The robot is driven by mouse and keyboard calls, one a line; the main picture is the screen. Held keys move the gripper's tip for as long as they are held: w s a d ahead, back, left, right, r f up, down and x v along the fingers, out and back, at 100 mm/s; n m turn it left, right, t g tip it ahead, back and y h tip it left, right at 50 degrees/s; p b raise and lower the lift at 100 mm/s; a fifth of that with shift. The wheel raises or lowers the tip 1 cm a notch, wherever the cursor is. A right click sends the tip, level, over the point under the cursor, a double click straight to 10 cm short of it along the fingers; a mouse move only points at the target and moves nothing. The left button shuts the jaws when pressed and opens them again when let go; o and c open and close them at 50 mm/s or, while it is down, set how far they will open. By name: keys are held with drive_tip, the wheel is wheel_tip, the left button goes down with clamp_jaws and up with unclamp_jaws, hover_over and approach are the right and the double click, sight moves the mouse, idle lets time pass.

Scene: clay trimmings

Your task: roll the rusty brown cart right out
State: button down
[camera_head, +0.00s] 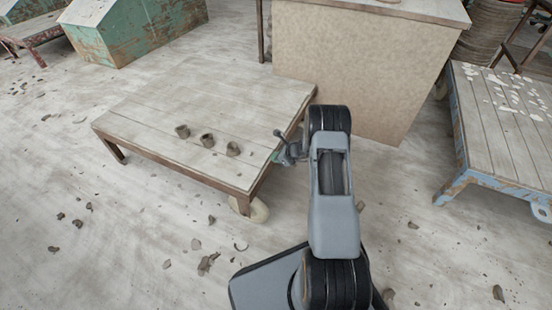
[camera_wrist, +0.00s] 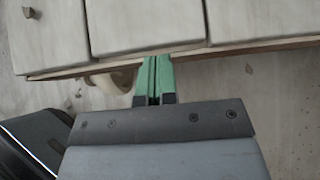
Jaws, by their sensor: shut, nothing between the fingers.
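The rusty brown cart (camera_head: 220,115) is a low cart with a pale plank top and a rusty brown frame, left of centre in the head view. Small clay pieces (camera_head: 207,140) lie on its planks. A cream wheel (camera_head: 250,209) shows under its near corner, and also in the wrist view (camera_wrist: 112,82). My gripper (camera_head: 279,156) is at the cart's right edge near that corner. In the wrist view its green fingers (camera_wrist: 154,76) are shut together with nothing between them, their tips at the cart's edge. I cannot tell whether they touch it.
A tan cabinet (camera_head: 355,75) stands right behind the cart. A blue-framed cart (camera_head: 505,125) with white scraps is at the right. A green bin (camera_head: 135,30) and another low cart (camera_head: 35,30) are at the back left. Clay trimmings litter the floor, which is otherwise open in front.

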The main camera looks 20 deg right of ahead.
drive_tip(key=s+d+f+p+v, duration=0.1)
drive_tip(key=p+v, duration=0.3)
drive_tip(key=v, duration=0.9)
drive_tip(key=shift+f, duration=0.5)
drive_tip(key=shift+s+d, duration=0.15)
drive_tip(key=shift+r, duration=0.1)
drive_tip(key=s+a+r+n+g+p, duration=0.15)
drive_tip(key=a+r+n+p, duration=0.3)
drive_tip(key=r, duration=0.65)
drive_tip(key=s+a+r+n+g+p, duration=0.15)
drive_tip(key=a+r+n+p, duration=0.35)
drive_tip(key=r, duration=0.7)
drive_tip(key=s+a+r+n+g+p, duration=0.15)
drive_tip(key=a+r+n+p, duration=0.25)
drive_tip(key=r+p, duration=0.5)
drive_tip(key=s+a+r+n+h+p, duration=0.2)
drive_tip(key=s+r+n+p, duration=0.2)
drive_tip(key=r, duration=0.5)
drive_tip(key=s+a+r+n+h+p, duration=0.1)
drive_tip(key=s+r+n+p, duration=0.4)
drive_tip(key=r, duration=0.5)
drive_tip(key=s+a+r+n+h+p, duration=0.2)
drive_tip(key=s+r+n+p, duration=0.3)
drive_tip(key=s+r, duration=0.3)
wheel_tip(320, 180, up, 2)
drive_tip(key=shift+a+r+t+h+p, duration=0.1)
drive_tip(key=shift+a+t+h+p, duration=0.25)
drive_tip(key=shift+t+h+p, duration=0.2)
drive_tip(key=shift+s, duration=0.1)
